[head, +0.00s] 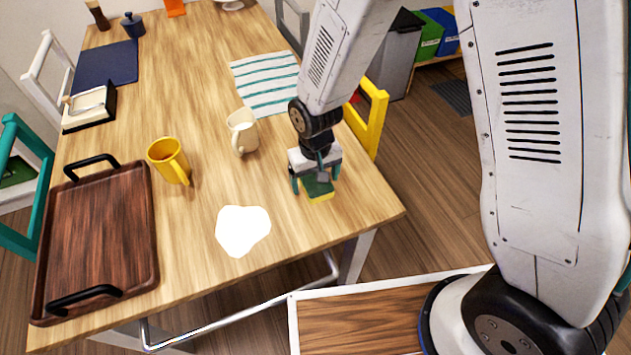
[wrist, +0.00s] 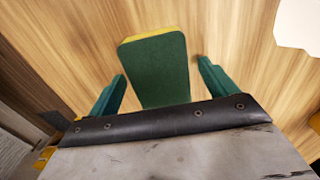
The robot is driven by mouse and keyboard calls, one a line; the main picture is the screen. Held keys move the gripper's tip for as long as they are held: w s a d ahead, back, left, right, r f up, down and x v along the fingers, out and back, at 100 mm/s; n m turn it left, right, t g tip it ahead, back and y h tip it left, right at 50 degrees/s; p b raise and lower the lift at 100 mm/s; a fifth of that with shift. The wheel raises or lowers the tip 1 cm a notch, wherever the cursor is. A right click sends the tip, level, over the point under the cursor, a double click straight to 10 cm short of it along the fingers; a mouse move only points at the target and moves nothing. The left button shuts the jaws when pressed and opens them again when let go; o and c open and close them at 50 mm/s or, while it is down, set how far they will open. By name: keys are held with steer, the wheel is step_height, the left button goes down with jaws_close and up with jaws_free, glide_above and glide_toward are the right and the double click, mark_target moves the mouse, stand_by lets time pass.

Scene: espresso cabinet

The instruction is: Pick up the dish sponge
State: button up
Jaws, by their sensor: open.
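The dish sponge (head: 319,191) has a green top and a yellow lower layer. It lies on the wooden table near its right front corner. My gripper (head: 316,184) is right above it, pointing down. In the wrist view the sponge (wrist: 155,68) lies between the two green fingers of my gripper (wrist: 160,85), with a gap on each side. The gap on the left looks a little smaller. The fingers are open and hold nothing. The near end of the sponge is hidden behind the gripper body.
A white puddle-like patch (head: 242,230) lies left of the sponge. A cream mug (head: 243,131) and a yellow mug (head: 169,160) stand farther back. A dark wooden tray (head: 97,235) is at the left. A striped cloth (head: 264,84) lies behind. A yellow chair (head: 370,118) stands at the right edge.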

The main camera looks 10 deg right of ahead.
steer(key=shift+c, duration=0.4)
steer(key=c, duration=1)
steer(key=shift+r, duration=0.1)
